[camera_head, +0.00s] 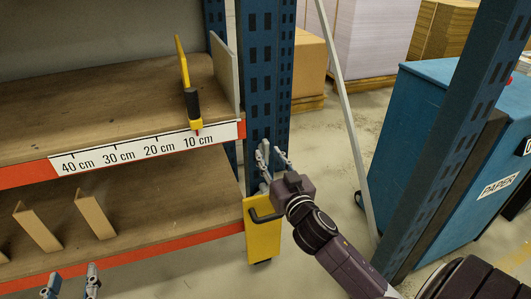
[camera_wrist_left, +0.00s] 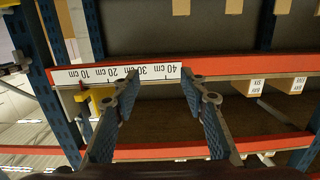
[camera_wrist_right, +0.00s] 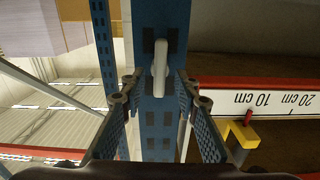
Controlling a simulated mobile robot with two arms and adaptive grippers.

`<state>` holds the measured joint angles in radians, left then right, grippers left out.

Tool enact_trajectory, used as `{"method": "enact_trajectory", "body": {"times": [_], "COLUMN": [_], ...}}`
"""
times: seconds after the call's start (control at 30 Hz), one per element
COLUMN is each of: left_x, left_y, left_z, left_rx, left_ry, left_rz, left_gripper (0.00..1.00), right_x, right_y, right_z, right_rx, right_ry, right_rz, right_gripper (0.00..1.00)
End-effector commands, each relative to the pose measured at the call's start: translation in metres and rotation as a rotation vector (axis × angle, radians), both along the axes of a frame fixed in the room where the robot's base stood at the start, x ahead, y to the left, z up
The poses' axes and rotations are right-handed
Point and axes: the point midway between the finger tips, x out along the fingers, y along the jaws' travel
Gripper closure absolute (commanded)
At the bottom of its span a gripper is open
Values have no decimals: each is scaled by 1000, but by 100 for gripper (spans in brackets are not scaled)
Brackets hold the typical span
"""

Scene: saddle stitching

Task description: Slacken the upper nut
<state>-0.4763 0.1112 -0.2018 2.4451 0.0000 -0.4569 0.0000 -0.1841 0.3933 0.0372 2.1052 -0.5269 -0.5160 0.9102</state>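No part is clearly recognisable as a nut. A pale grey elongated part (camera_wrist_right: 160,65) stands out from the blue upright (camera_wrist_right: 158,118) in the right wrist view, between and beyond my right fingertips. I cannot tell whether it is the upper nut. My right gripper (camera_head: 272,153) is open and empty in front of the blue upright (camera_head: 268,65), just right of the shelf end; its fingers also show in the right wrist view (camera_wrist_right: 154,92). My left gripper (camera_head: 74,275) is open and empty at the lower left, facing the shelf in the left wrist view (camera_wrist_left: 162,80).
A ruler strip (camera_head: 130,152) runs along the shelf edge. A yellow stop with a black grip (camera_head: 193,105) stands near its 10 cm mark. A yellow box (camera_head: 262,240) with a black hook (camera_head: 265,217) sits below my right gripper. A blue cabinet (camera_head: 430,150) stands right.

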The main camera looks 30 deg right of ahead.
Motion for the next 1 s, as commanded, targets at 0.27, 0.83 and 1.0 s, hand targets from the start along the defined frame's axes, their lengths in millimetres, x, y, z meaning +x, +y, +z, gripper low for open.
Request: {"method": "enact_trajectory", "body": {"times": [0.27, 0.83, 1.0], "left_x": [2, 2, 2], "left_y": [-4, -5, -5], "left_z": [25, 30, 31], "left_rx": [-29, -35, -35], "left_ry": [-114, -134, -134], "left_rz": [-7, -8, -8], "left_gripper": [60, 60, 60], "right_x": [30, 34, 34], "right_y": [-8, -9, -9], "right_z": [0, -1, -1], "right_rx": [-1, 0, 0], "right_ry": [0, 2, 2], "right_rz": [-1, -1, -1], "right_gripper": [71, 93, 100]}}
